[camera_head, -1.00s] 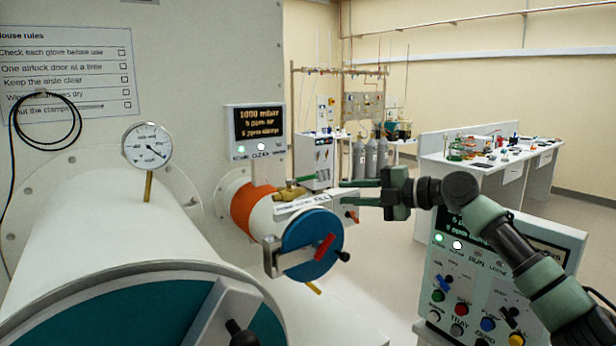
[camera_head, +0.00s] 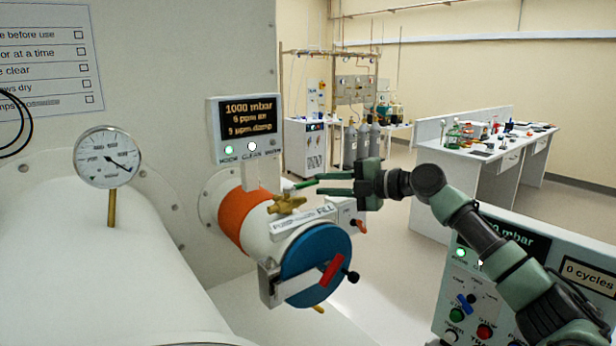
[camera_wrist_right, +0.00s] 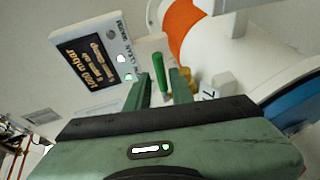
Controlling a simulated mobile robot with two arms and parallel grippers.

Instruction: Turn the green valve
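The green valve is a brass valve body (camera_head: 287,204) with a green lever (camera_head: 300,185), on top of the small white airlock tube. In the right wrist view the green lever (camera_wrist_right: 158,68) stands upright in the picture, and its lower end shows between my fingertips. My right gripper (camera_head: 319,185) points left at the lever from the right side. It is open, with a finger on each side of the lever's end in the right wrist view (camera_wrist_right: 163,84). Visible gaps remain beside the lever; contact cannot be told. My left gripper is not in view.
The airlock tube has an orange band (camera_head: 244,219) and a blue door (camera_head: 318,265) with a red handle (camera_head: 332,270). A display (camera_head: 245,128) stands behind the valve. A dial gauge (camera_head: 107,157) is at left. A control panel (camera_head: 470,300) is below my right arm.

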